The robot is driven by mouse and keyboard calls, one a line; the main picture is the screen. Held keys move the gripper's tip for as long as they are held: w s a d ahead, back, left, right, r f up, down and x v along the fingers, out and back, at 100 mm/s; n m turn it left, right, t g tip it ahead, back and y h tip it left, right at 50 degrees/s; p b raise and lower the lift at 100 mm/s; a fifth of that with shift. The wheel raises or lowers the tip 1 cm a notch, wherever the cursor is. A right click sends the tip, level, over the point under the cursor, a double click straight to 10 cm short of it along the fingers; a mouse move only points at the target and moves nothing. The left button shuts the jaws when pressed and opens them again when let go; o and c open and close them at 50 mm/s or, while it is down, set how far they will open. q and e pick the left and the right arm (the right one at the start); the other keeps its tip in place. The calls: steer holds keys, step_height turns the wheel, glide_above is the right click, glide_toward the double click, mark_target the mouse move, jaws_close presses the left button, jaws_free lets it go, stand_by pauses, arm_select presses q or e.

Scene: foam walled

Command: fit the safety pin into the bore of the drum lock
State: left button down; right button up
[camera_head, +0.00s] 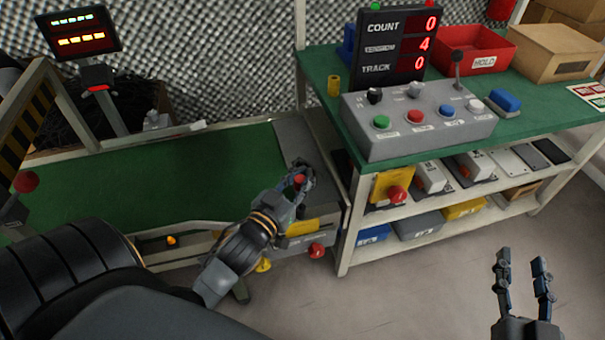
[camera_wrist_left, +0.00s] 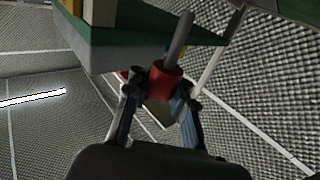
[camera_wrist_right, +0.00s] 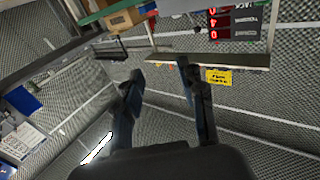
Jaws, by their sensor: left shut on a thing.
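My left gripper (camera_head: 299,174) is shut on the safety pin (camera_head: 299,180) at the right end of the green belt. In the left wrist view the pin (camera_wrist_left: 164,80) has a red head between the fingers and a grey shaft pointing away from them. The left fingers (camera_wrist_left: 160,90) grip the head from both sides. I cannot make out the drum lock or its bore for certain; a grey housing (camera_head: 318,212) lies just below the left gripper. My right gripper (camera_head: 522,260) is open and empty above the floor, and its spread fingers (camera_wrist_right: 160,75) show in the right wrist view.
A green bench (camera_head: 325,66) carries a grey control box (camera_head: 415,120), a counter display (camera_head: 391,46), a red HOLD bin (camera_head: 475,50) and a cardboard box (camera_head: 550,52). Its lower shelves hold several bins and parts. The green belt (camera_head: 190,175) is bare. The floor (camera_head: 430,255) at front right is clear.

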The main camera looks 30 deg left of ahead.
arm_select(q)
steer(key=shift+f+b, duration=0.4)
steer(key=shift+f, duration=0.75)
arm_select(e)
steer(key=shift+s+a+r+t+y, duration=0.15)
steer(key=shift+r+t+y, duration=0.1)
steer(key=shift+r+t, duration=0.55)
steer(key=shift+s+a+r+t+y, duration=0.15)
steer(key=shift+r+t, duration=0.25)
steer(key=shift+r, duration=0.75)
steer(key=shift+s+r+t+y, duration=0.1)
steer(key=shift+r+t+y, duration=0.2)
steer(key=shift+r+t, duration=0.5)
steer(key=shift+r, duration=0.15)
steer(key=shift+w+f+g, duration=0.1)
steer(key=shift+f+g, duration=0.1)
steer(key=shift+g, duration=0.2)
steer(key=shift+w+d+f+g+h, duration=0.15)
steer(key=shift+f+g, duration=0.25)
steer(key=shift+f, duration=0.2)
steer(key=shift+w+a+f+g+h, duration=0.15)
steer(key=shift+f+g, duration=0.25)
steer(key=shift+f, duration=0.2)
steer(key=shift+d+f, duration=0.15)
steer(key=shift+f, duration=0.05)
